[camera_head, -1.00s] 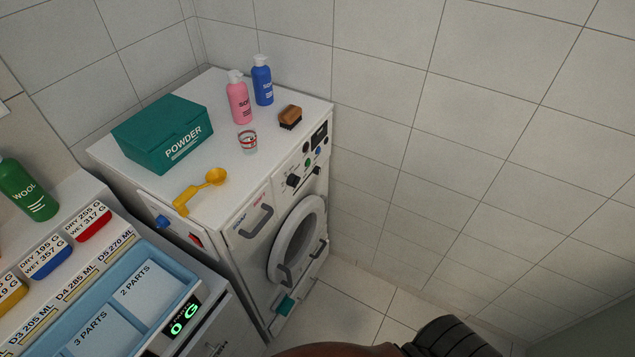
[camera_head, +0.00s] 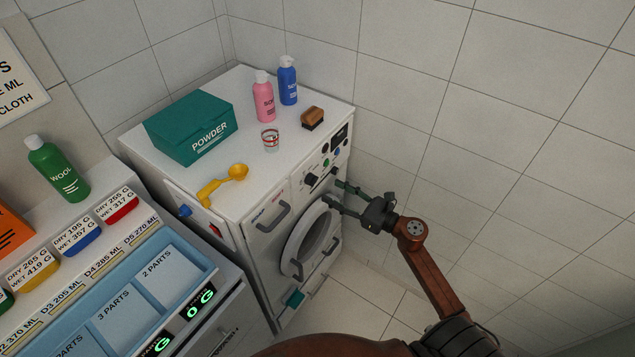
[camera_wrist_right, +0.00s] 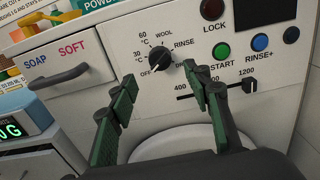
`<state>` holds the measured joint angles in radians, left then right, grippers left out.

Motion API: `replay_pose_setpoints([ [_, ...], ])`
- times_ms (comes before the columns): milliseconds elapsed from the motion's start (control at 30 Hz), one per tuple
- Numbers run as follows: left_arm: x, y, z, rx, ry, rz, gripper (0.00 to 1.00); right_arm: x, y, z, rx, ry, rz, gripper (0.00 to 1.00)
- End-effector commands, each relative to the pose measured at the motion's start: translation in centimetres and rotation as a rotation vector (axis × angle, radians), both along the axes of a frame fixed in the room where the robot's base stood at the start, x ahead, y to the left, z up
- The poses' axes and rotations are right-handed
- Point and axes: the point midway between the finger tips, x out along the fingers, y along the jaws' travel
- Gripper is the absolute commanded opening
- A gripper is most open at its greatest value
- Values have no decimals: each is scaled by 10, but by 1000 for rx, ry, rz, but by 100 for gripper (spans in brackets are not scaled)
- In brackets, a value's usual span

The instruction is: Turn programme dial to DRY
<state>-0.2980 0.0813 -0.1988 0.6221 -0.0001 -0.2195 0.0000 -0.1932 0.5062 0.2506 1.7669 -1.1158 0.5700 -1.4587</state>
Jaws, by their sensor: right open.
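The programme dial (camera_wrist_right: 160,58) is a black knob on the white washing machine's front panel. The dial's pointer seems to be on the OFF side. The dial also shows small in the head view (camera_head: 311,180). My right gripper (camera_head: 333,192) is open and empty in front of the panel. In the wrist view its green-padded fingers (camera_wrist_right: 160,76) stand on either side, just below the dial, apart from it. My left gripper is out of view.
A START button (camera_wrist_right: 221,50), RINSE+ button (camera_wrist_right: 260,42) and red LOCK light (camera_wrist_right: 212,9) are right of the dial. A speed slider (camera_wrist_right: 249,85) lies below right. The drawer handle (camera_wrist_right: 58,76) is to the left. Bottles and a powder box (camera_head: 192,127) stand on top.

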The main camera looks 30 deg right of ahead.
Motion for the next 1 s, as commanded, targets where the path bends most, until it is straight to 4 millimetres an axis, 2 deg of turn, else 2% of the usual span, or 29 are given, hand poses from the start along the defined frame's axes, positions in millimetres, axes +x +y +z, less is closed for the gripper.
replay_pose_setpoints([
  [300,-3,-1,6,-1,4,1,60,44,19,2,-3,-3,2,45],
  [500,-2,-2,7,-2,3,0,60,64,27,1,-1,-1,1,45],
  [867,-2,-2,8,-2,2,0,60,69,29,0,0,0,0,45],
  [1000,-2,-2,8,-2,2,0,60,68,29,0,0,0,0,36],
])
